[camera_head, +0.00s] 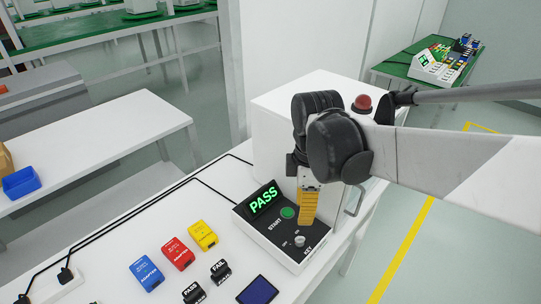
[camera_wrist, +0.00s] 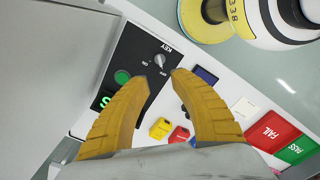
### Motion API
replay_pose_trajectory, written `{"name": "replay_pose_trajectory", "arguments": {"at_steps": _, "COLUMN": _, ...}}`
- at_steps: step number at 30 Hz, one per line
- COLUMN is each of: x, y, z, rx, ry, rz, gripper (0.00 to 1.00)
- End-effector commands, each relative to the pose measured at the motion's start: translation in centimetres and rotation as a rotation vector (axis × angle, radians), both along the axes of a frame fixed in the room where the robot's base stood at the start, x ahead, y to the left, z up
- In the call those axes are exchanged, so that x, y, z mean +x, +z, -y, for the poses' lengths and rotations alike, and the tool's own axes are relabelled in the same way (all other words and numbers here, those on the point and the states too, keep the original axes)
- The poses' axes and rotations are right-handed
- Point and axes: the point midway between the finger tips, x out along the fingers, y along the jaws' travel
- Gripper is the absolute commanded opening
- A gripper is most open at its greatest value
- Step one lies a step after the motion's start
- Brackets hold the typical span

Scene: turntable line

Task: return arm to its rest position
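My gripper (camera_head: 307,222) points down over the black-topped test box (camera_head: 254,232), whose display (camera_head: 263,199) reads PASS in green. In the wrist view my gripper (camera_wrist: 161,77) shows two yellow fingers with a gap between their tips and nothing held. A key switch (camera_wrist: 160,61) shows just past the tips, and a green button (camera_wrist: 122,77) lies beside the left finger. The key switch (camera_head: 299,241) and START button (camera_head: 287,212) also show in the head view. The arm reaches in from the right. Contact between fingertips and box cannot be told.
Blue (camera_head: 147,273), red (camera_head: 178,254) and yellow (camera_head: 203,235) adapters lie left of the box. PASS (camera_head: 193,292) and FAIL (camera_head: 221,270) stamps and a dark blue pad (camera_head: 257,290) are in front. A white cabinet with a red button (camera_head: 362,103) stands behind my gripper.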

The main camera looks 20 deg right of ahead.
Motion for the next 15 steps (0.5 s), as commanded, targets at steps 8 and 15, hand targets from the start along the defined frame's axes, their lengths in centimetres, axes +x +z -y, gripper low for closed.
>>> {"name": "replay_pose_trajectory", "arguments": {"at_steps": 8, "x": -0.01, "y": 0.58, "z": 0.00, "rx": 0.000, "ry": 0.000, "rz": 0.000, "gripper": 0.28}}
{"name": "replay_pose_trajectory", "arguments": {"at_steps": 15, "x": -0.44, "y": 0.86, "z": -0.15, "rx": 0.000, "ry": -0.080, "rz": 0.041, "gripper": 0.28}}
